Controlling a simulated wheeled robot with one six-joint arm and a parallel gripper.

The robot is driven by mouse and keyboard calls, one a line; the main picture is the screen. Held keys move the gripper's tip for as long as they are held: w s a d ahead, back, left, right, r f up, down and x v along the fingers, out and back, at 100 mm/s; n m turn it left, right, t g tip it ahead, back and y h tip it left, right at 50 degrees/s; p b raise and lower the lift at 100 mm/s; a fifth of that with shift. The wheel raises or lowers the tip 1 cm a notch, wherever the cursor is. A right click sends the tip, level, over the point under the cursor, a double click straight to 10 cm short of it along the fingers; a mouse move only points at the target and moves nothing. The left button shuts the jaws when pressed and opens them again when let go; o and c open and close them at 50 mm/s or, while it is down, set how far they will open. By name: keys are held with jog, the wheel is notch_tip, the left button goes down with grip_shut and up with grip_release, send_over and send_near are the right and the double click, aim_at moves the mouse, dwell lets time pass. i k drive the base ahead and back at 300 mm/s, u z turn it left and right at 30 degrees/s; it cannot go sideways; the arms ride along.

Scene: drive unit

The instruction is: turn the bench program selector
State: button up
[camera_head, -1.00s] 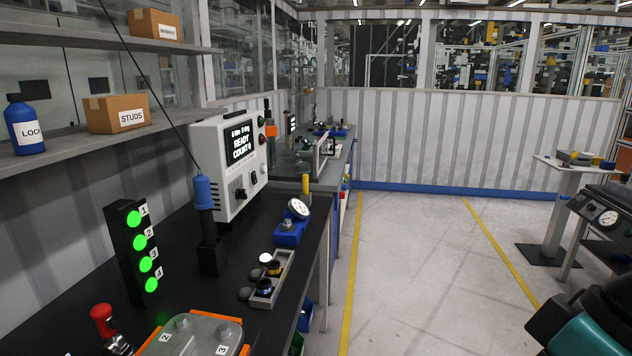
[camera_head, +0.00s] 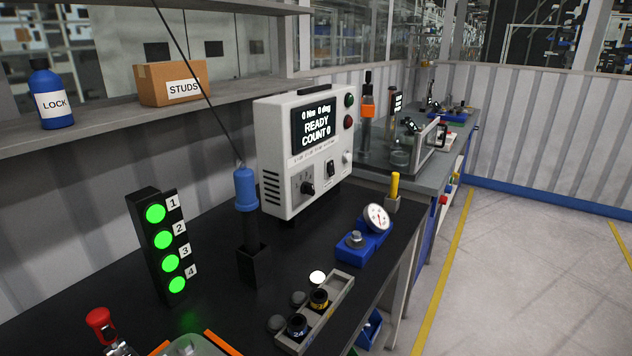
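The bench program selector looks to be a black knob (camera_head: 308,188) on a grey plate, low on the front of a white control box (camera_head: 272,160). The box stands at the back of the black bench. Its dark screen (camera_head: 318,128) reads "0 Nm 0 deg, READY, COUNT 0". A black rocker switch (camera_head: 331,169) sits right of the knob. The knob's small markings are too small to read. Nothing covers the knob. My gripper is not in view.
A green light stack (camera_head: 163,240), socket tray (camera_head: 318,310) and blue gauge fixture (camera_head: 364,246) stand on the bench. A shelf (camera_head: 215,98) overhangs the back. Open floor lies right.

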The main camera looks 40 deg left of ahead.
aim_at(306, 187)
jog(key=u, duration=0.55)
jog(key=i, duration=1)
jog(key=u, duration=0.65)
